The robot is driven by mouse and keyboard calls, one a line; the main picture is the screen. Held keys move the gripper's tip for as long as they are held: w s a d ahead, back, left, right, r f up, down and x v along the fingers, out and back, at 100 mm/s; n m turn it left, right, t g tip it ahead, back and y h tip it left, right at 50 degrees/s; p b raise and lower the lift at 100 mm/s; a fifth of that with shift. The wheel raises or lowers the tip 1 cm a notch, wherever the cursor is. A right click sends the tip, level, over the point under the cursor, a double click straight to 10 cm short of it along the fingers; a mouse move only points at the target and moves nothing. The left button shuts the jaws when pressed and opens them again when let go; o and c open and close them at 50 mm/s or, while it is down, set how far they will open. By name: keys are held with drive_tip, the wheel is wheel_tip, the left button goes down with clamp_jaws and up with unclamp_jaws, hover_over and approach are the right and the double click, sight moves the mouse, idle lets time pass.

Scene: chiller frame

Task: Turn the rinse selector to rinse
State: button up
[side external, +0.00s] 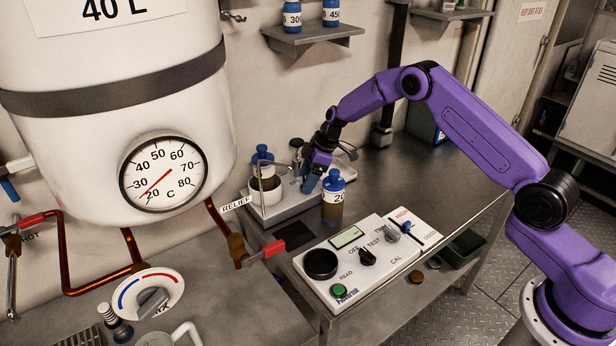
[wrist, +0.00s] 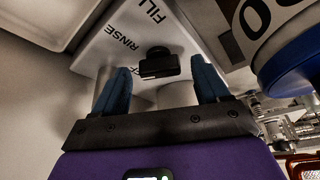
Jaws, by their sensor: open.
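The rinse selector is a small black knob (wrist: 158,64) on a grey panel (wrist: 105,45) in the wrist view. The panel carries the words RINSE and FILL, and part of another word sits at its lower left. My gripper (wrist: 160,67) is open, with one blue fingertip on each side of the knob and a gap to it on both sides. Which word the knob points to is not clear. In the side view my gripper (side external: 312,180) reaches down over the grey base (side external: 290,206), and the knob is hidden there.
A blue-capped bottle (side external: 333,207) stands close to my gripper; its cap (wrist: 295,68) looms at right in the wrist view. The bench behind is largely clear.

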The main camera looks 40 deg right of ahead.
drive_tip(key=c, duration=1.1)
drive_tip(key=shift+o, duration=0.2)
drive_tip(key=shift+m, duration=0.3)
drive_tip(key=shift+s+a+m+t+h, duration=0.1)
drive_tip(key=shift+m+t+h, duration=0.3)
drive_tip(key=shift+m, duration=0.9)
drive_tip(key=shift+m+t+h, duration=0.4)
drive_tip(key=shift+m, duration=0.9)
drive_tip(key=o, duration=1.1)
drive_tip(key=shift+c, duration=0.2)
